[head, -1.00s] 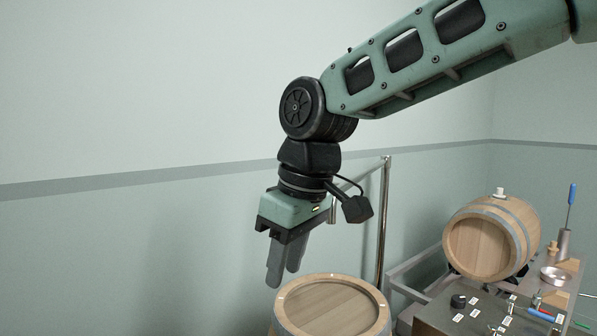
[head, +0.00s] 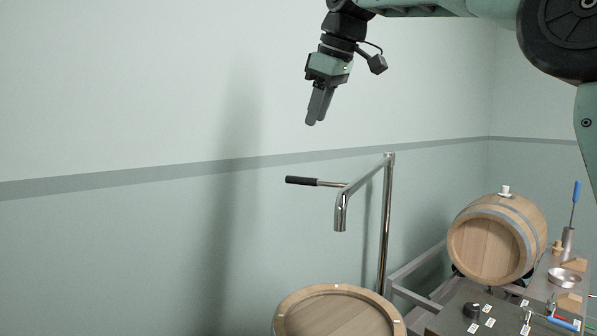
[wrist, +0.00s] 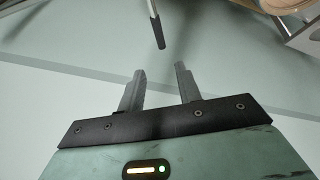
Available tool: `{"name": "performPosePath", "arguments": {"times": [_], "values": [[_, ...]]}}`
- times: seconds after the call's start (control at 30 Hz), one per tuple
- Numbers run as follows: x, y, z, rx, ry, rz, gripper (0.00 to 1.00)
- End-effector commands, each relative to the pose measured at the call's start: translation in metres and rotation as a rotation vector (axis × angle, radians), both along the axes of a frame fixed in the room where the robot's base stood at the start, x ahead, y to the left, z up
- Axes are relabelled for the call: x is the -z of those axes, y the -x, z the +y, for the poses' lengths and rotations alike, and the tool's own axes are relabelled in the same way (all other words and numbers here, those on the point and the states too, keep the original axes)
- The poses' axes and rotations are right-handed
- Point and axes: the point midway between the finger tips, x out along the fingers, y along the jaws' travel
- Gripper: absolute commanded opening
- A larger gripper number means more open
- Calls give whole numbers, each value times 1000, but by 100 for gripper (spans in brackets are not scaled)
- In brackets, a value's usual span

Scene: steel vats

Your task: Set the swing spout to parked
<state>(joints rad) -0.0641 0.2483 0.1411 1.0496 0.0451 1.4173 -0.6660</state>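The swing spout (head: 365,180) is a chrome pipe on an upright post (head: 386,230). Its arm reaches left and toward me from the post top, and its nozzle (head: 341,213) points down above an upright wooden barrel (head: 338,318). A black handle grip (head: 301,181) sticks out to the left; it also shows in the wrist view (wrist: 157,32), beyond my fingertips. My gripper (head: 312,121) is above the handle in the head view and apart from it. In the wrist view my fingers (wrist: 162,70) are spread with nothing between them. No spout position marking is readable.
A barrel (head: 490,245) lies on its side on a metal frame at right. The space left of the spout is clear to the wall.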

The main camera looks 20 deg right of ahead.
Motion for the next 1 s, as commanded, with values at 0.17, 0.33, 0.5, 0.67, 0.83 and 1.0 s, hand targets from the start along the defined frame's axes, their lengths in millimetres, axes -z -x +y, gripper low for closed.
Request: {"name": "performPosePath", "arguments": {"times": [0.17, 0.33, 0.5, 0.67, 0.83, 1.0], "values": [[36, -15, 7, -1, 0, 4, 34], [68, -29, 12, -1, 0, 4, 34], [97, -42, 17, 1, 0, 3, 34], [116, -50, 21, 1, 0, 2, 34], [127, -54, 23, 0, 0, 0, 34], [128, -55, 23, 0, -1, -1, 34]]}}
